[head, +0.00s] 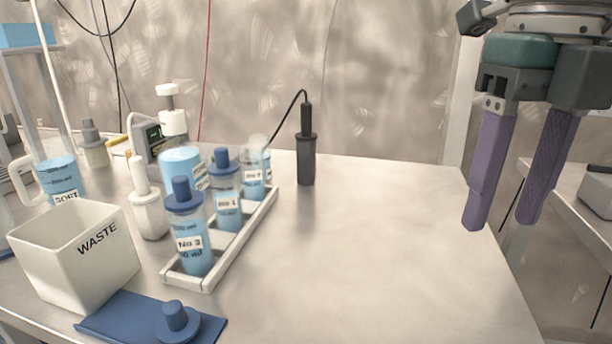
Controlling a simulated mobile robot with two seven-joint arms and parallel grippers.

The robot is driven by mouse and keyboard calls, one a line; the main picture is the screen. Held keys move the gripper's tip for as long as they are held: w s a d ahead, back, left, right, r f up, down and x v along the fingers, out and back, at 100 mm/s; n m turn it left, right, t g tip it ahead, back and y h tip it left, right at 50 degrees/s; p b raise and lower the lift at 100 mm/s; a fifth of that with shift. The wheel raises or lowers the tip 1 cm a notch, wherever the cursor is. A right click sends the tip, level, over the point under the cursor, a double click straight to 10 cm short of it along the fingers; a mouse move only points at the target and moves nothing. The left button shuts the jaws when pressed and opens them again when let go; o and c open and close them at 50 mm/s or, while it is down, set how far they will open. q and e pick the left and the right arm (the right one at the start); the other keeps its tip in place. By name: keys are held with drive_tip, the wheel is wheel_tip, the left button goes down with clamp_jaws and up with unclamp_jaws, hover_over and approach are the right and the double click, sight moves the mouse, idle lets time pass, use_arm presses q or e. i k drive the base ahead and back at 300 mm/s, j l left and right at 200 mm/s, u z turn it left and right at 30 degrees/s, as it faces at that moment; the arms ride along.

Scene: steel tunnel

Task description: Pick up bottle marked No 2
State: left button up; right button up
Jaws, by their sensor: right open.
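The front bottle (193,240) holds blue liquid and has a blue stopper. Its label begins "No"; the digit looks like 2 or 3, and I cannot tell which. It stands upright in the near end of a white rack (242,238). A second blue-stoppered bottle (227,198) stands behind it, its label hard to read. A third bottle (254,176) stands at the far end, its label unclear. My right gripper (501,222) is open and empty, with purple fingers pointing down. It is at the right of the view, well apart from the bottles. My left gripper is out of view.
A white waste bin (75,262) stands left of the rack. A blue mat (122,318) with a loose blue stopper (176,322) lies in front. A dark probe (306,150) stands behind the rack, and a white squeeze bottle (147,205) to its left. The table's right half is clear.

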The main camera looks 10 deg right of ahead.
sight(251, 156)
drive_tip(key=i+j+z, duration=0.1)
drive_tip(key=i+j, duration=0.3)
drive_tip(key=j, duration=0.25)
drive_tip(key=i+j+z, duration=0.15)
drive_tip(key=j, duration=0.2)
drive_tip(key=i+j, duration=0.25)
drive_tip(key=i+j+z, duration=0.15)
drive_tip(key=j, duration=0.3)
